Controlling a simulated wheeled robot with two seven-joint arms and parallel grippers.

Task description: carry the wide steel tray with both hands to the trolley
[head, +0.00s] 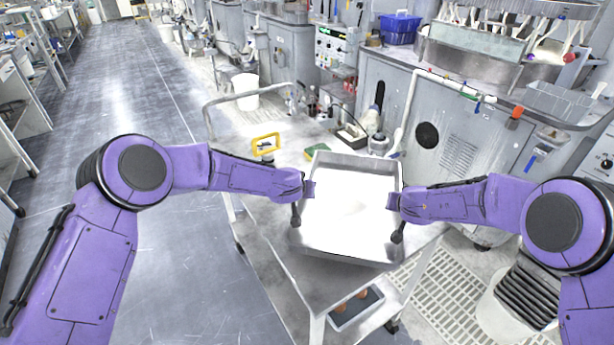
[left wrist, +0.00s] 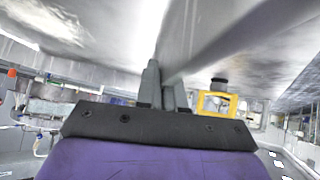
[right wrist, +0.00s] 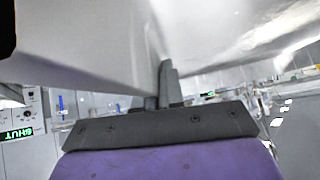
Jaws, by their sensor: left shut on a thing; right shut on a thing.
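The wide steel tray (head: 348,250) is an open, bright, shallow box and looks empty. It is level over the near right part of the trolley (head: 255,235); I cannot tell whether it touches the top. My left gripper (head: 308,189) is shut on the tray's left wall, and my right gripper (head: 395,201) is shut on its right wall. In the left wrist view the fingers (left wrist: 165,85) pinch the tray wall (left wrist: 180,40). In the right wrist view the fingers (right wrist: 163,85) pinch the opposite wall (right wrist: 90,55).
A yellow-framed object (head: 265,143), a green item (head: 317,153) and bottles stand on the trolley's far part. A white bucket (head: 245,90) is beyond. Grey machines (head: 460,150) line the right, with a floor grating (head: 440,290) below. The aisle floor (head: 110,80) at left is clear.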

